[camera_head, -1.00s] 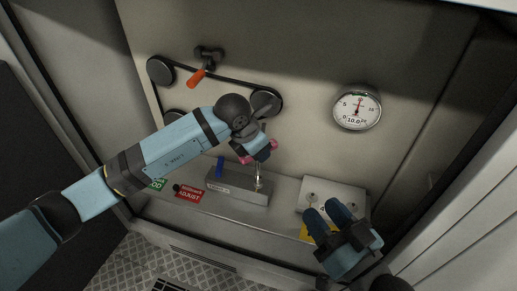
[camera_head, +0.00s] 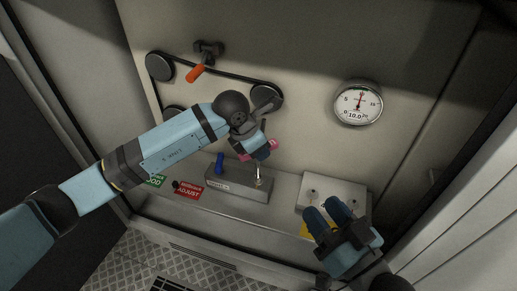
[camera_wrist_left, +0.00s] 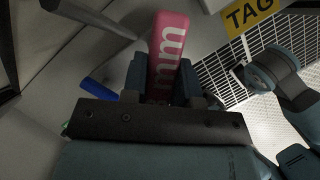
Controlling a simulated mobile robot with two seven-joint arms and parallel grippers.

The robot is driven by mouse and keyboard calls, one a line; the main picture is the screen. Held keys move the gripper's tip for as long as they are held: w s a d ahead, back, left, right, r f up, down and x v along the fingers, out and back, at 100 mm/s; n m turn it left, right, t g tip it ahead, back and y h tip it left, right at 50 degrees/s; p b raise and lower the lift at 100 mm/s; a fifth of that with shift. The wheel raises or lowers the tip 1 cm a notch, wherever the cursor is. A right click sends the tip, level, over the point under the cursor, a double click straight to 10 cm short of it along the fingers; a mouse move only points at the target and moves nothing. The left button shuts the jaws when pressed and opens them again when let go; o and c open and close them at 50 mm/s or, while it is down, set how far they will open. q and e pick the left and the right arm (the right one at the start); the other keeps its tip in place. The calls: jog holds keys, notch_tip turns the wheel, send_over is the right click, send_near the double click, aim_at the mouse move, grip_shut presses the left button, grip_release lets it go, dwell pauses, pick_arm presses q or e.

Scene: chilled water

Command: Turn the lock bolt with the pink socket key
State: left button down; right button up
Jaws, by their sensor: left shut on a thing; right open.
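The pink socket key (camera_head: 273,145) is a bar handle with a thin metal shaft below it. My left gripper (camera_head: 260,151) is shut on the handle, which sticks out on both sides of the fingers. In the left wrist view, the pink handle (camera_wrist_left: 168,45) with white "mm" lettering stands between the fingers (camera_wrist_left: 162,82). The shaft's lower end is at the grey block (camera_head: 238,183); I cannot tell whether it is in a hole. I cannot single out the lock bolt; my left wrist covers part of the panel. My right gripper (camera_head: 329,213) is open and empty at the lower right.
A blue upright handle (camera_head: 219,163) stands at the block's left. A dial gauge (camera_head: 358,104) is on the panel at right. Red (camera_head: 188,190) and green tags lie on the ledge. A light box (camera_head: 318,187) stands behind my right gripper.

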dwell(0.3)
pick_arm(q)
jog(key=shift+m+g, duration=0.3)
jog(key=shift+m, duration=0.5)
jog(key=shift+b, duration=0.3)
jog(key=shift+m, duration=0.7)
jog(key=shift+g, duration=0.3)
jog(key=shift+m+h+b, duration=0.3)
jog(key=shift+m+b, duration=0.2)
jog(key=shift+m, duration=0.1)
jog(key=shift+g, duration=0.3)
jog(key=shift+m+b, duration=0.3)
jog(key=shift+m, duration=0.4)
